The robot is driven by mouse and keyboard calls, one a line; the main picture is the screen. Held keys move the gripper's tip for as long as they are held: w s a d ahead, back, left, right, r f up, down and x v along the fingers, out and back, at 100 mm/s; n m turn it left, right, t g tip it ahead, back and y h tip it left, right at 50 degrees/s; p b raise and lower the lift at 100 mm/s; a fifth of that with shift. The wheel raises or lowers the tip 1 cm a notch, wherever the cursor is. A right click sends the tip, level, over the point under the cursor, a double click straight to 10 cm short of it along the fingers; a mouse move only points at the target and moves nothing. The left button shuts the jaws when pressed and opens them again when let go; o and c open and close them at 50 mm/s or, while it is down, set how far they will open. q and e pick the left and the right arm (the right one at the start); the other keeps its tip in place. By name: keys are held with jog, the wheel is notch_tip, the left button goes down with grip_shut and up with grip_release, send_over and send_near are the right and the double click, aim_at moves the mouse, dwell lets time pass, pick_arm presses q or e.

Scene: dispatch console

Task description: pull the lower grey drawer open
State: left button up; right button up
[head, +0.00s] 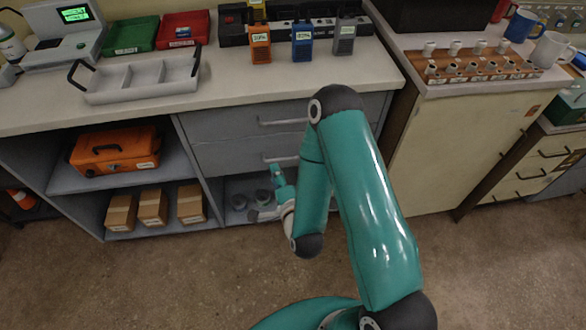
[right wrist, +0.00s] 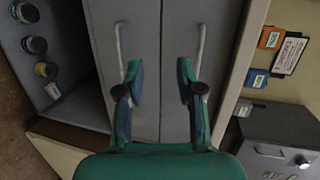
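The lower grey drawer (head: 228,158) is shut, under the upper grey drawer (head: 222,128) in the counter. Its bar handle (head: 281,158) shows in the head view, partly beside my right arm. In the right wrist view the picture is turned, and the lower drawer's handle (right wrist: 120,50) is the left bar. My right gripper (right wrist: 158,76) is open and empty, fingers apart in front of the drawer fronts. Its left finger is near the end of the lower handle; contact cannot be told. In the head view the right gripper (head: 270,196) appears below the handle. My left gripper is not in view.
The upper drawer's handle (right wrist: 201,45) is the right bar in the wrist view. Below the drawers is an open shelf with several jars (right wrist: 34,44). An orange case (head: 115,152) and cardboard boxes (head: 153,207) fill the left shelves. The floor (head: 130,275) in front is clear.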

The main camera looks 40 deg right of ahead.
jog(key=s+d+f+m+h+b, duration=0.1)
jog(key=d+f+h+b, duration=0.1)
jog(key=d+f, duration=0.15)
jog(key=m+h+b, duration=0.1)
jog(key=b, duration=1.3)
send_near(293, 158)
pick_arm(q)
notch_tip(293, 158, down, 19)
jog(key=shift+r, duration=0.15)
pick_arm(e)
jog(key=shift+g, duration=0.5)
jog(key=x, duration=1)
jog(key=shift+w+d+r, duration=0.1)
jog(key=shift+w+d, duration=0.05)
jog(key=shift+w, duration=0.15)
grip_shut()
